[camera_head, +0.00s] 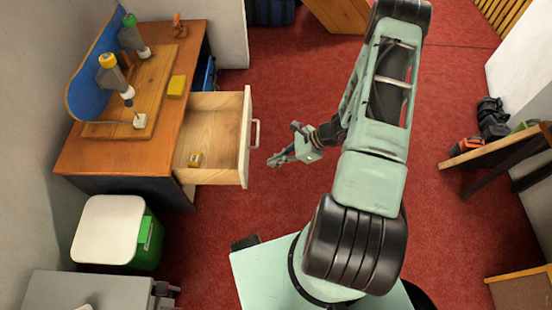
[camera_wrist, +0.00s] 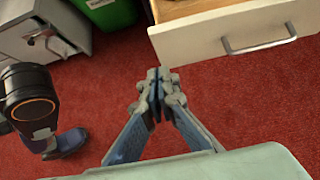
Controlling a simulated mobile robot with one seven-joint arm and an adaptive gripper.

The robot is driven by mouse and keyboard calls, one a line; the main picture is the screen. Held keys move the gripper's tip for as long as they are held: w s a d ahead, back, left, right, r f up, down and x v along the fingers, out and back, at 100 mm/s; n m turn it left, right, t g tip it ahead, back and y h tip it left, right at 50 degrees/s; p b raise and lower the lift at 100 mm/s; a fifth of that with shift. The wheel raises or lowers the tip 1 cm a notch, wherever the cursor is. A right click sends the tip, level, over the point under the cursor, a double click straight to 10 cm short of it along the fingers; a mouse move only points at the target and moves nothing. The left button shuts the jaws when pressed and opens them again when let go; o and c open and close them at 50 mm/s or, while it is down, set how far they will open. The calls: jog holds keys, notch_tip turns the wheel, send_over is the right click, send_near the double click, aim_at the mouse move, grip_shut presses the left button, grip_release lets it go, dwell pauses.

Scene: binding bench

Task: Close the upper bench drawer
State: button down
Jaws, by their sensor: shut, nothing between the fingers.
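The upper bench drawer (camera_head: 216,136) is pulled far out from the wooden bench (camera_head: 118,154), toward my arm. Its pale front carries a metal handle (camera_head: 256,134). A small yellow item (camera_head: 194,159) lies inside the drawer. In the wrist view the drawer front (camera_wrist: 222,38) fills the top right, with its handle (camera_wrist: 258,46) facing me. My gripper (camera_head: 272,162) is shut and empty, to the right of the drawer front and apart from it. Its fingertips (camera_wrist: 158,76) point toward the drawer's lower left corner in the wrist view, with red floor between.
On the bench top are a wooden board (camera_head: 142,92), upright tools and a yellow block (camera_head: 177,84). A green bin with a white lid (camera_head: 106,230) and a grey cabinet (camera_head: 80,291) stand in front of the bench. A side table (camera_head: 500,150) stands at right. Red carpet between is clear.

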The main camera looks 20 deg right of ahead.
jog(key=w+a+f+b, duration=0.1)
jog(key=a+f, duration=0.3)
jog(key=a, duration=0.4)
jog(key=shift+w+f+b, duration=0.15)
jog(key=shift+w+b, duration=0.25)
jog(key=shift+w, duration=0.45)
